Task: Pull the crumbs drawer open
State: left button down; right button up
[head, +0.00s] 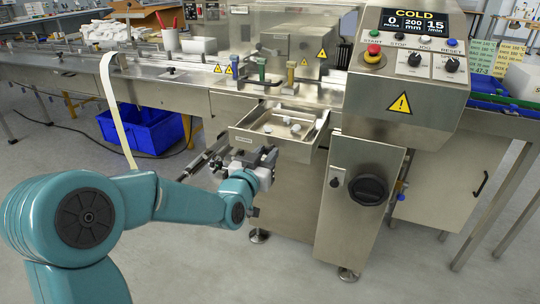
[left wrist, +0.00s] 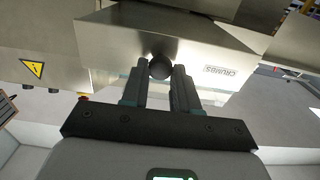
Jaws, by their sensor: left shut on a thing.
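The crumbs drawer (head: 268,139) is a steel tray pulled out from the machine, with several pale crumbs lying inside it. In the left wrist view its front (left wrist: 170,40) carries a label reading CRUMBS, which appears upside down. A round dark knob (left wrist: 161,67) sits on that front. My left gripper (left wrist: 160,75) is shut on the knob, one finger on each side. In the head view my left gripper (head: 262,160) is at the drawer's front, and the knob is hidden behind it. My right gripper is in neither view.
The control box (head: 410,60) with a red stop button overhangs to the right. Below it is a steel cabinet (head: 358,200) with a black rotary handle. A blue crate (head: 145,130) lies under the conveyor at left. The floor before the drawer is open.

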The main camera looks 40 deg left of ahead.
pick_arm(q)
jog(key=shift+b+v, duration=0.35)
jog(key=shift+v, duration=0.65)
jog(key=shift+s+d, duration=0.15)
jog(key=shift+s, duration=0.25)
jog(key=c, duration=0.9)
grip_release()
jog(key=shift+s, duration=0.2)
